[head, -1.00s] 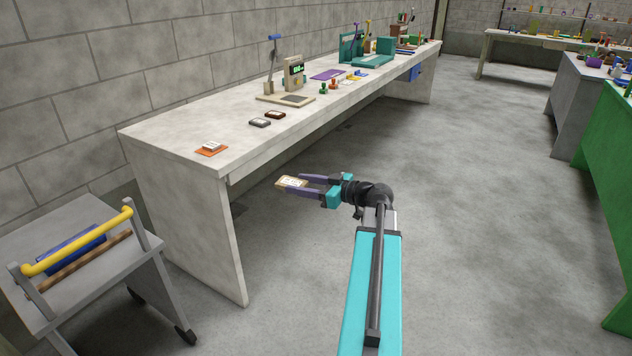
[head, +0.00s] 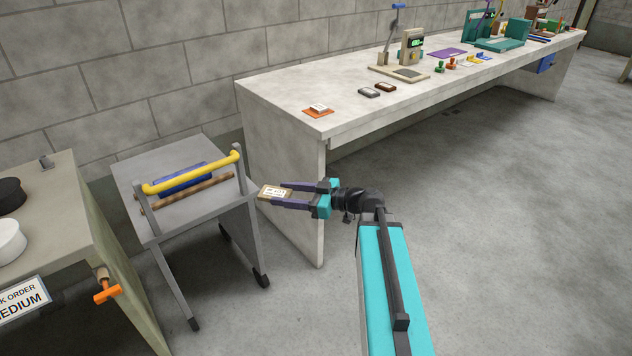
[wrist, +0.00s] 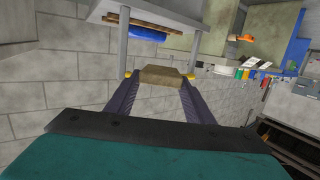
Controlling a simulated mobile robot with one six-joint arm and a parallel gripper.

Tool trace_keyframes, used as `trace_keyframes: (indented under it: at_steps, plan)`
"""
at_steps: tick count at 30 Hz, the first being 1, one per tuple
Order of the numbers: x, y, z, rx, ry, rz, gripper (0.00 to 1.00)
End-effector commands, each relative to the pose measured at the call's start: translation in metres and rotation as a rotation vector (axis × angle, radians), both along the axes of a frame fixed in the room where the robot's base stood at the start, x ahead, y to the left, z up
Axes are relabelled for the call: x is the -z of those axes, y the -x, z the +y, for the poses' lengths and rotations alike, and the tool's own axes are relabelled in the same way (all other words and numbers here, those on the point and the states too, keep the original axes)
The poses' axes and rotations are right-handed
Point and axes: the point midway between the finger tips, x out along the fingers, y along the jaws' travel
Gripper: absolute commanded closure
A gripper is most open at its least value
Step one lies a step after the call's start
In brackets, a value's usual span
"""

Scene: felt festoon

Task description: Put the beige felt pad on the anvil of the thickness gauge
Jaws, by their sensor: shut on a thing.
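The beige felt pad (head: 272,192), with a white label on its upper face, is held between the fingertips of my gripper (head: 280,195). It also shows in the wrist view (wrist: 162,77), clamped between both fingers. My gripper is in the air in front of the near end of the long pale bench, beside a grey cart. The thickness gauge (head: 411,47) stands far back on the bench, with a green display and a blue-handled lever. A dark square plate (head: 409,74), apparently its anvil, lies on its beige base and looks bare.
The long bench (head: 275,90) carries an orange pad with a label (head: 318,110), two dark pads (head: 369,92) and small stamps. A grey cart (head: 135,162) with a yellow handle stands close left of my gripper. A table (head: 60,185) is further left. Floor at right is clear.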

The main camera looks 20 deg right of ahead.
Motion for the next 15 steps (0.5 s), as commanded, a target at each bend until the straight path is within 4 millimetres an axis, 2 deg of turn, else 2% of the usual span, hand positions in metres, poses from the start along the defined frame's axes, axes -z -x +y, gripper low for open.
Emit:
trace_keyframes:
  at_steps: [1,6,10,15]
  plan:
    - [0.003,0.003,0.019,-0.028,-0.002,0.002,0.74]
    - [0.01,0.009,0.058,-0.095,-0.002,0.0,0.74]
    - [0.013,0.014,0.073,-0.124,-0.001,0.0,0.74]
    - [0.013,0.016,0.076,-0.134,-0.001,-0.001,0.74]
